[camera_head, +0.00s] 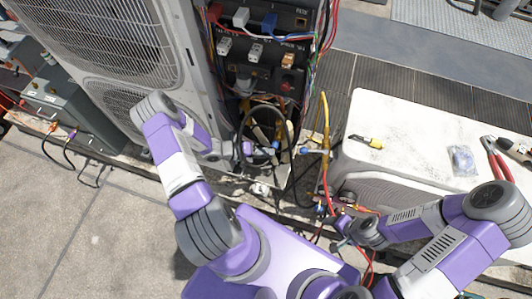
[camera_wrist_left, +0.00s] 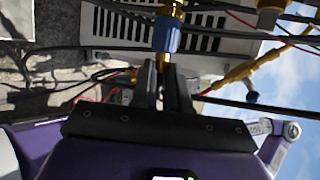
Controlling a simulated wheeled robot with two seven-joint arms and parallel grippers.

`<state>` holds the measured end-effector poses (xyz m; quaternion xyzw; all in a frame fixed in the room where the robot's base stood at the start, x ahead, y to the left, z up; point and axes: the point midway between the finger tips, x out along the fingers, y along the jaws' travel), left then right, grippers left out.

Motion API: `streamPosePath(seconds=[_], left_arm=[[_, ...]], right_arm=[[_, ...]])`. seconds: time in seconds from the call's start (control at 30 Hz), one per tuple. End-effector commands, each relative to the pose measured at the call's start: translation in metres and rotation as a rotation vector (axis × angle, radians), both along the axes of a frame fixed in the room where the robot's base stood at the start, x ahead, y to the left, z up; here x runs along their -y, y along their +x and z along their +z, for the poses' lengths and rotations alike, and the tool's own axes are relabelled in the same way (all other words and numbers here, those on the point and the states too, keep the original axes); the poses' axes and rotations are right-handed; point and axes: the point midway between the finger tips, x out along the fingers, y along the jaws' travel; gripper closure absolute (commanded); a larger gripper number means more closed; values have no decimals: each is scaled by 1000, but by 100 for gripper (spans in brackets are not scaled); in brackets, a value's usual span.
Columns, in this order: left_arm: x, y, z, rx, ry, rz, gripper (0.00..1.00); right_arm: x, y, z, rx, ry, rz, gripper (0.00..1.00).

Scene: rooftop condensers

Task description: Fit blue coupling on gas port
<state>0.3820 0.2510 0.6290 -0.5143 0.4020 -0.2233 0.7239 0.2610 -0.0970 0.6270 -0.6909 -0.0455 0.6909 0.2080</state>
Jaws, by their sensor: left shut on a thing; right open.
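My left gripper (camera_head: 238,151) reaches in at the lower front of the open condenser unit. In the left wrist view its two dark fingers (camera_wrist_left: 163,72) are shut on the blue coupling (camera_wrist_left: 166,35), which sticks out beyond the fingertips. A brass fitting (camera_wrist_left: 173,8) is in line with the coupling's far end, at the picture's top edge. I cannot tell whether this is the gas port or how far the coupling sits on it. In the head view the coupling is small and hard to make out. My right gripper (camera_head: 342,226) is open, low beside the white box.
The condenser (camera_head: 125,45) has an open wiring panel (camera_head: 265,50) with cables and a dark hose loop (camera_head: 262,135). A yellow-and-red hose (camera_head: 325,140) hangs to its right. A white box (camera_head: 410,115) carries a yellow-black tool (camera_head: 367,141) and red-handled pliers (camera_head: 495,158). Paving at left is clear.

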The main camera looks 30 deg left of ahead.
Motion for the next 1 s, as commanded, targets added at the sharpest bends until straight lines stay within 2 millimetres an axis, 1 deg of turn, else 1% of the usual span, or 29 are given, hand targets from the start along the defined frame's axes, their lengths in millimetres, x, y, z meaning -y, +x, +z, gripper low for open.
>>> streamPosePath(seconds=[0.73, 0.77, 0.8, 0.93, 1.0], left_arm=[[-2, 8, 1, 2, 0, 0, 100], [-2, 8, 1, 2, 0, 0, 82], [-2, 8, 1, 2, 0, 0, 76], [-2, 7, 0, 2, 0, 0, 56], [-2, 7, 0, 1, 1, 0, 55]], right_arm=[[0, 0, -2, 0, 0, 0, 40], [0, 0, -2, 0, 0, 0, 40], [0, 0, -2, 0, 0, 0, 40], [0, 0, -2, 0, 0, 0, 40], [0, 0, -2, 0, 0, 0, 40]])
